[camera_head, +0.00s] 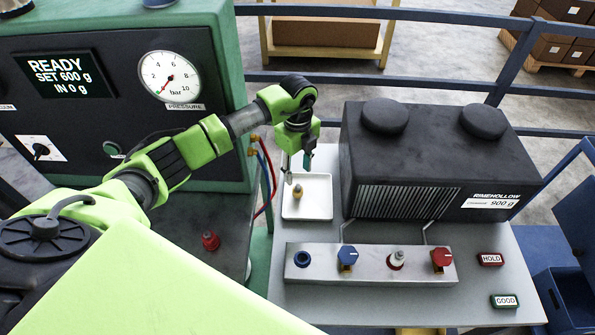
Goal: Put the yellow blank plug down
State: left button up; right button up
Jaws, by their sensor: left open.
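The yellow blank plug (298,192) stands in the white tray (320,210), left of the tray's middle. My left gripper (297,168) is open just above the plug, its fingers pointing down. From this angle the fingertips look clear of the plug, but the exact gap is hard to tell. My right gripper is out of view.
Right of the tray stands a black unit (430,160) with two round caps. In front, a metal strip (375,266) carries a blue ring, a blue knob, a red-and-white fitting and a red knob. HOLD (490,259) and GOOD (505,301) plates lie at right.

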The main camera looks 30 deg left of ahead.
aim_at(297, 186)
pick_arm(q)
notch_tip(297, 186, up, 4)
jog(key=shift+f+p, duration=0.2)
jog(key=shift+p, duration=0.6)
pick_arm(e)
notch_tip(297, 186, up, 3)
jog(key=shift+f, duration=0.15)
pick_arm(q)
jog(key=shift+f, duration=0.1)
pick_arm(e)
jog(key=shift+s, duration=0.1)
